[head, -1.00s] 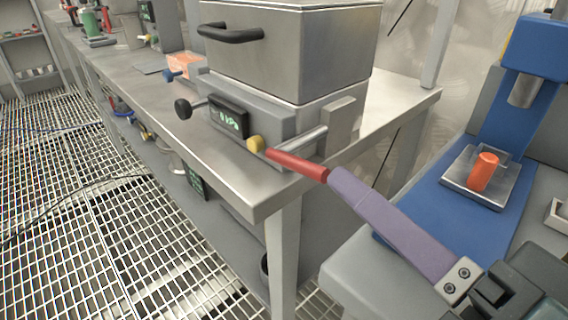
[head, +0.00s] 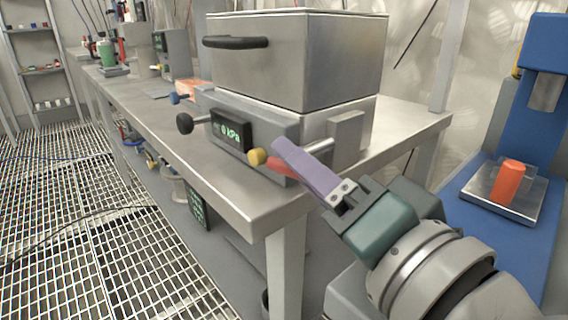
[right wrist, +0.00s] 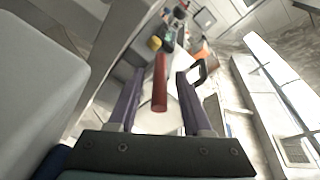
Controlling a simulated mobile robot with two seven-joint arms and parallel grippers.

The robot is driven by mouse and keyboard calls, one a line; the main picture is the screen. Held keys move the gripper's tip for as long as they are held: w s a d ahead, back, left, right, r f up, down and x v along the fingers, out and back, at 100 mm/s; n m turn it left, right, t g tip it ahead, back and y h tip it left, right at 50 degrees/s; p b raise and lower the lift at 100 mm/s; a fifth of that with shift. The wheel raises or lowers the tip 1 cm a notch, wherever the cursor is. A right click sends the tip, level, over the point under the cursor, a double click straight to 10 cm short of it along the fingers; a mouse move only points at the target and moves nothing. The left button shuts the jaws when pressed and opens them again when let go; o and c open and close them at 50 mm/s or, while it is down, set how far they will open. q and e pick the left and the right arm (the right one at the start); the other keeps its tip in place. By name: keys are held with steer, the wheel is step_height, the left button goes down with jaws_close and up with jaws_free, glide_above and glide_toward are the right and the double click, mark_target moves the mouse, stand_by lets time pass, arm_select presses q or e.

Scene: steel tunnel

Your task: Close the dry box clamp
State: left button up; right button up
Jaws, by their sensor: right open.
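The dry box (head: 295,60) is a steel box with a black lid handle, standing on the bench on a grey base. A red clamp handle (head: 282,169) sticks out from the base's front beside a yellow knob (head: 257,157). My right gripper (head: 283,150) has purple fingers and is open, with its fingertips at the red handle, hiding part of it. In the right wrist view the red handle (right wrist: 160,85) lies between the two spread fingers (right wrist: 161,74), with gaps on both sides. My left gripper is not in view.
A pressure display (head: 232,131) and a black knob (head: 185,123) sit left of the handle. The steel bench (head: 222,181) has its corner below my right gripper. A blue machine (head: 530,115) with an orange cylinder (head: 507,182) stands at right. Grating floor lies open at left.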

steer(key=shift+c, duration=0.2)
jaws_close()
stand_by(1.3)
